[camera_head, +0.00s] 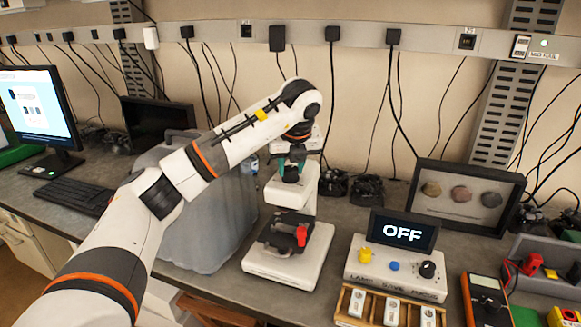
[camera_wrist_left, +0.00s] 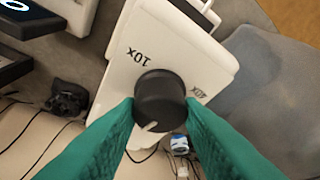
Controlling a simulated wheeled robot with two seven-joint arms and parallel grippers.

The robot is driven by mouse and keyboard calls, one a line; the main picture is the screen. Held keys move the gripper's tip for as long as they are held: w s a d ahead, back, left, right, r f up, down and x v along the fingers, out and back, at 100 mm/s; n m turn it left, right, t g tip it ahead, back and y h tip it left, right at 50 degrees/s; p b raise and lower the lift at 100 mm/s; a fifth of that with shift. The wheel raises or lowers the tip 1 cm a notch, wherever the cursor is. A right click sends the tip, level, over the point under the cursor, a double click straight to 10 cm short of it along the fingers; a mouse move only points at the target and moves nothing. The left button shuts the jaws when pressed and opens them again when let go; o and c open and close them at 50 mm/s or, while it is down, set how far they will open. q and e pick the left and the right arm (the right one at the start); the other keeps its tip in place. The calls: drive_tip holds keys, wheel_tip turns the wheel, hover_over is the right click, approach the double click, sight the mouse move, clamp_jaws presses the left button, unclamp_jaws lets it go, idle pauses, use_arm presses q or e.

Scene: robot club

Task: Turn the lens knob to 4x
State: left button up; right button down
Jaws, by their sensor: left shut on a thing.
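The lens knob (camera_wrist_left: 160,96) is a round black knob on the white head of a device. My left gripper (camera_wrist_left: 160,108) has green fingers, one on each side of the knob, and is shut on it. The knob's white pointer line faces down and slightly left in the wrist view, away from the printed 10x (camera_wrist_left: 132,57) and 40x (camera_wrist_left: 199,93) marks. No 4x mark is visible. In the head view the white device (camera_head: 290,199) stands on the bench, with my left gripper (camera_head: 291,163) at its upper part. My right gripper is not in view.
A grey bin (camera_head: 203,230) stands close left of the device. A control box (camera_head: 398,283) with a display reading OFF is to its right, behind a wooden tray (camera_head: 349,300). A framed display (camera_head: 466,194) and a multimeter (camera_head: 486,300) are farther right.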

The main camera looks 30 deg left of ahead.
use_arm(q)
drive_tip(key=shift+n+g+y, duration=0.3)
drive_tip(key=shift+n+g, duration=0.1)
drive_tip(key=shift+n, duration=0.8)
drive_tip(key=shift+w, duration=0.1)
drive_tip(key=o, duration=1)
drive_tip(key=v, duration=1.2)
